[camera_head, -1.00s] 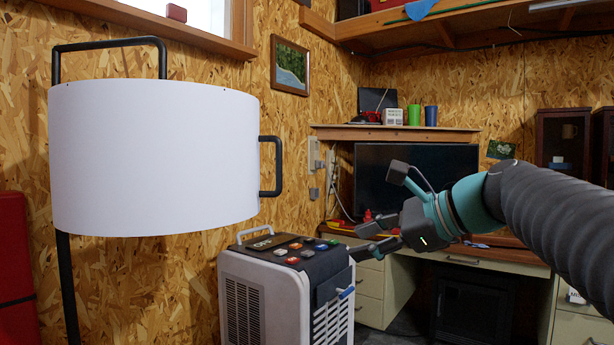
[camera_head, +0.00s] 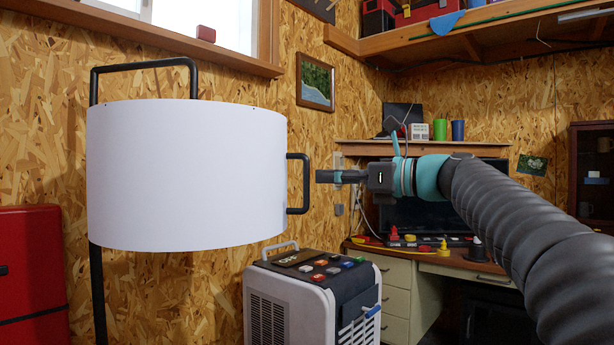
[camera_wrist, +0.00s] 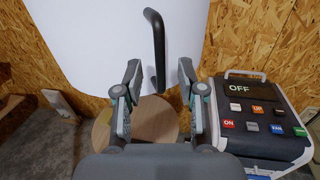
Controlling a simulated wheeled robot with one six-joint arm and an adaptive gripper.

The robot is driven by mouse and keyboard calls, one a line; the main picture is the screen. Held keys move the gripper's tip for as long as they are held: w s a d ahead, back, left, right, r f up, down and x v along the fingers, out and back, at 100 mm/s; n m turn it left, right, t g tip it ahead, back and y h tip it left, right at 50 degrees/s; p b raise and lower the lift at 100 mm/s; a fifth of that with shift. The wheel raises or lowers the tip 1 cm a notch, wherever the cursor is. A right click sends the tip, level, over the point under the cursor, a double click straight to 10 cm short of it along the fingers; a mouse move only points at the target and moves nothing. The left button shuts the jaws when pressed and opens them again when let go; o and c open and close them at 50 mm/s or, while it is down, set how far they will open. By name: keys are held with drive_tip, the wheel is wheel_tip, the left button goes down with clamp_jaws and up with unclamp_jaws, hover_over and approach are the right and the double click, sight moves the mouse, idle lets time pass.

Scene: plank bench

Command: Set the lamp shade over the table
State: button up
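The white drum-shaped lamp shade (camera_head: 185,175) hangs on a black bent stand at left in the head view. It also fills the top of the wrist view (camera_wrist: 100,40). A black handle (camera_head: 306,184) sticks out from its right side. My gripper (camera_head: 318,176) points left at the handle, its tips seemingly just short of it. In the wrist view its two fingers (camera_wrist: 160,72) are apart, with the handle (camera_wrist: 155,40) showing between and beyond them. A round wooden table top (camera_wrist: 148,121) shows below, partly hidden by the fingers; it is not in the head view.
A white wheeled unit with coloured buttons (camera_head: 312,285) stands below the gripper and at right in the wrist view (camera_wrist: 262,125). A desk (camera_head: 450,266) stands behind. A red cabinet (camera_head: 30,270) is at far left. A wooden shelf (camera_head: 450,40) runs overhead.

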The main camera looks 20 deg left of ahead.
sight(307, 208)
drive_tip(key=a, duration=0.3)
drive_tip(key=w+a, duration=0.1)
drive_tip(key=a, duration=0.1)
drive_tip(key=shift+a, duration=0.4)
clamp_jaws()
